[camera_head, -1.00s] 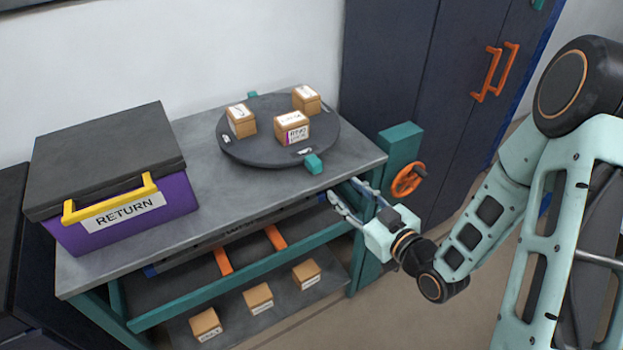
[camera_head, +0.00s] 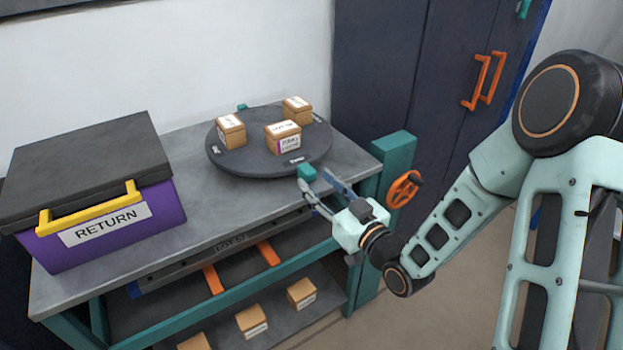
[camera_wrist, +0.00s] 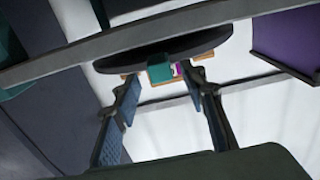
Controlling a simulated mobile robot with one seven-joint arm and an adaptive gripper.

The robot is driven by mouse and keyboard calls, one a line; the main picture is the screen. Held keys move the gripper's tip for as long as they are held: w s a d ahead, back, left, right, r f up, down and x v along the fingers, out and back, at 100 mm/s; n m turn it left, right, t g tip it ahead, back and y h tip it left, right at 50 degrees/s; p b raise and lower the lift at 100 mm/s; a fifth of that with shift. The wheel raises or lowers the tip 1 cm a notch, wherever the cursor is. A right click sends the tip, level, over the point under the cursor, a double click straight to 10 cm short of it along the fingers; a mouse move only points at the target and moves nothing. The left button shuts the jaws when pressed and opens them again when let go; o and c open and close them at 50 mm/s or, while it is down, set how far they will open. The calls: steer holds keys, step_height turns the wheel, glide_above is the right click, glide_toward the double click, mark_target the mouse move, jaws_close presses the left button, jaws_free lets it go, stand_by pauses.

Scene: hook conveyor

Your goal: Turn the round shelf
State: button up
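The round shelf (camera_head: 240,165) is a dark grey disc on the grey workbench in the head view. Three small labelled boxes stand on it: one at the left (camera_head: 231,131), one at the front (camera_head: 283,137) and one at the back right (camera_head: 297,109). A teal block (camera_head: 306,173) sticks out from the disc's front rim; another teal piece shows at the back. My gripper (camera_head: 322,193) is open at the bench's front edge, its fingers pointing at the front teal block. In the wrist view, the teal block (camera_wrist: 160,72) appears beyond and between the spread fingers (camera_wrist: 163,92).
A purple RETURN bin (camera_head: 108,225) with a yellow handle and dark lid stands on the bench at left. A teal post (camera_head: 397,155) with an orange handwheel (camera_head: 404,189) rises at the bench's right end. Several boxes lie on the lower shelf. Dark cabinets stand behind.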

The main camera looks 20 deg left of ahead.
mark_target(312, 177)
steer(key=shift+x, duration=1.55)
jaws_close()
